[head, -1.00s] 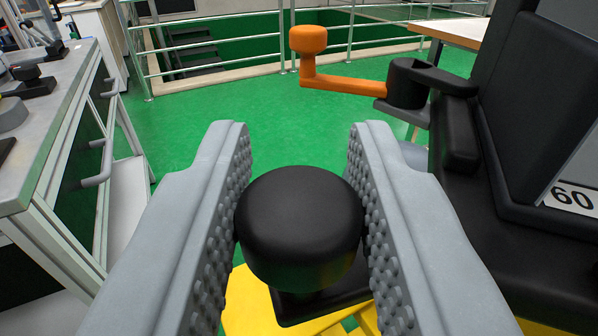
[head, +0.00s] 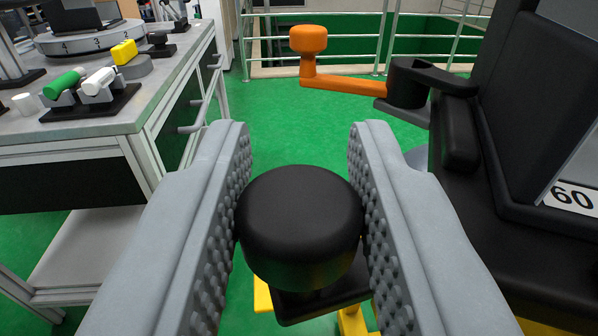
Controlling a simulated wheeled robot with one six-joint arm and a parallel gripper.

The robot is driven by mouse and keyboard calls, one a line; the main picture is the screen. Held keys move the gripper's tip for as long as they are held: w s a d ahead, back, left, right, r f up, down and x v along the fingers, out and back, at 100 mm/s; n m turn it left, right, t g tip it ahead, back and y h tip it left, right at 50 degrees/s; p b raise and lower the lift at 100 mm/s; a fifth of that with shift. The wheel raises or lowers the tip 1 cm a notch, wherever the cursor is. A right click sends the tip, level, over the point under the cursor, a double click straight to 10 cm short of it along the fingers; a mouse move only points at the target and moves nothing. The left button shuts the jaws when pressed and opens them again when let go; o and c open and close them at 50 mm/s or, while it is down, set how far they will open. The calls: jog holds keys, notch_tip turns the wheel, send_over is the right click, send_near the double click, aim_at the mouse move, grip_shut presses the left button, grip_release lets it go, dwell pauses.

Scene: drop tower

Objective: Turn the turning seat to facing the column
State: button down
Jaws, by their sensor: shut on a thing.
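The turning seat (head: 462,215) is the black body along the right side, with a tall dark pad and a white label reading 60. My gripper (head: 300,205) is shut on a round black knob (head: 300,225), one finger on each side of it. The knob sits on a black arm low in front of the seat; where that arm joins is hidden. An orange crank with an upright knob (head: 308,40) sticks out from a black cup-shaped holder (head: 407,82) on the seat. I cannot make out the column.
A grey workbench (head: 95,125) stands at the left, with a numbered dial, a yellow block and green and white cylinders on it. Metal railings (head: 345,52) cross the back. Green floor (head: 270,110) lies open between bench and seat. Yellow parts show below the knob.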

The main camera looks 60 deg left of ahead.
jog(key=shift+d, duration=0.1)
dwell(0.4)
jog(key=c, duration=1.1)
grip_release()
jog(key=shift+c, duration=0.2)
jog(key=v, duration=1.7)
jog(key=shift+d, duration=0.2)
jog(key=shift+s, duration=0.1)
